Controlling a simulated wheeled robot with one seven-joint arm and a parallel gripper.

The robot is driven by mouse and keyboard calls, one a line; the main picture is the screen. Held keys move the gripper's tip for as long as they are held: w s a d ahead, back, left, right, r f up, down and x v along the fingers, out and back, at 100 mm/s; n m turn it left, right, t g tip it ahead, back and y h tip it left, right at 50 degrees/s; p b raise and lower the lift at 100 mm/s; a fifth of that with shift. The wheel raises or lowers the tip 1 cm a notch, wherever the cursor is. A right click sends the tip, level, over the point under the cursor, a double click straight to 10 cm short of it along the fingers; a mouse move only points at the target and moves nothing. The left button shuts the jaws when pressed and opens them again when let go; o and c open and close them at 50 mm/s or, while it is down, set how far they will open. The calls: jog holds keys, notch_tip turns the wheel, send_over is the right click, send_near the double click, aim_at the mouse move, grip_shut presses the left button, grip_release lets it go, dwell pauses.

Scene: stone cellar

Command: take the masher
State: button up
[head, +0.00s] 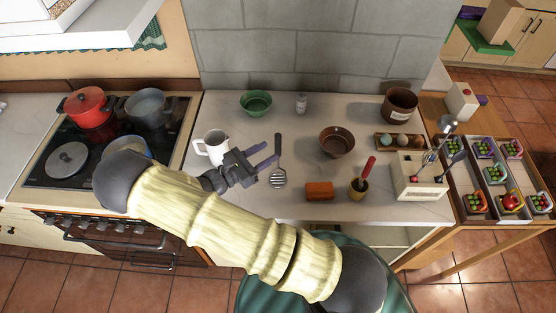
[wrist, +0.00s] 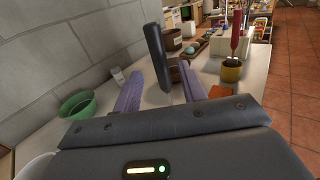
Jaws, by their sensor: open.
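The masher (head: 278,178) has a slotted metal head and a dark handle. My gripper (head: 268,156) is open, with fingers pointing right towards the handle. It also shows in the wrist view (wrist: 160,70). I see no finger clearly touching the handle, and cannot tell how far it lies between them.
A white jug (head: 214,146) stands close behind my gripper. A green bowl (head: 256,103), a brown bowl (head: 337,141), an orange block (head: 319,190) and a yellow pot (head: 358,190) with a red-handled tool are around. A stone wall (head: 310,45) bounds the back.

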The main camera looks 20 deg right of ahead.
aim_at(276, 145)
jog(key=p+x, duration=0.1)
jog(key=x, duration=0.1)
jog(key=r+p+x, duration=0.1)
jog(key=p+x, duration=0.1)
jog(key=shift+d+p, duration=0.2)
jog(key=shift+p, duration=0.1)
jog(key=shift+w+d+f, duration=0.25)
jog(key=shift+d, duration=0.15)
jog(key=shift+c, duration=0.4)
grip_shut()
